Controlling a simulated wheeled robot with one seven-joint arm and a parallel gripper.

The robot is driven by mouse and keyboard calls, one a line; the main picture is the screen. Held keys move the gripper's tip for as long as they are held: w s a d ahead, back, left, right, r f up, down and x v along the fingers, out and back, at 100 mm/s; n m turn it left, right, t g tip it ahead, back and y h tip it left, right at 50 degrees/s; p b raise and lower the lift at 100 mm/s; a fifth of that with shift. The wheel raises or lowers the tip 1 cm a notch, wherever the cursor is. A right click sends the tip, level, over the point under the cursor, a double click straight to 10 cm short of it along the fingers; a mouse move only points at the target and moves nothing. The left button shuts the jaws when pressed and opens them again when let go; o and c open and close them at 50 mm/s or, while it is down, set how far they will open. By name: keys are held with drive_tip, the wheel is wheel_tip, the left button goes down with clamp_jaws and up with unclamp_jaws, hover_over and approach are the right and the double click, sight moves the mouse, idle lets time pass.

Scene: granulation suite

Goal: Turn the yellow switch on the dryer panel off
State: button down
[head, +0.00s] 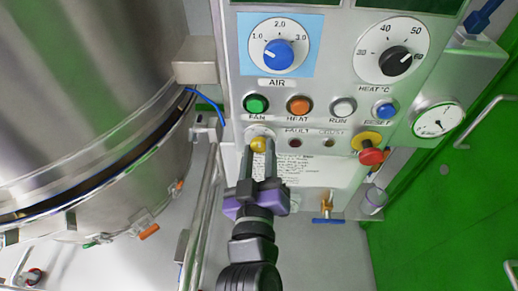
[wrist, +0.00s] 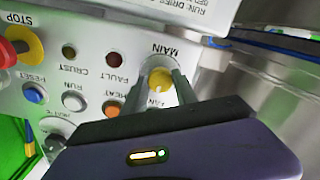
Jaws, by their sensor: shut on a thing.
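The yellow switch (head: 259,144) is a small round knob with a pale plate around it, low on the left of the grey dryer panel (head: 338,178). In the wrist view the yellow switch (wrist: 160,78) sits under the label MAIN, between my fingertips. My gripper (head: 259,150) reaches up to it from below, and in the wrist view the two fingers of my gripper (wrist: 162,88) are closed on its sides. The fingers hide part of the switch plate, so its exact setting is hard to read.
Above the switch are a green FAN button (head: 256,104), an orange HEAT button (head: 299,105) and a blue AIR dial (head: 278,54). A red stop button (head: 371,156) is to the right. A steel vessel (head: 90,90) and a vertical rail (head: 200,215) stand close on the left.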

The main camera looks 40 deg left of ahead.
drive_tip(key=n+p, duration=0.2)
drive_tip(key=n, duration=0.4)
drive_tip(key=shift+p, duration=0.3)
idle(0.4)
drive_tip(key=c, duration=1)
unclamp_jaws()
drive_tip(key=shift+o, duration=0.2)
drive_tip(key=b+v, duration=0.2)
drive_tip(key=v, duration=0.6)
drive_tip(key=shift+w, duration=0.1)
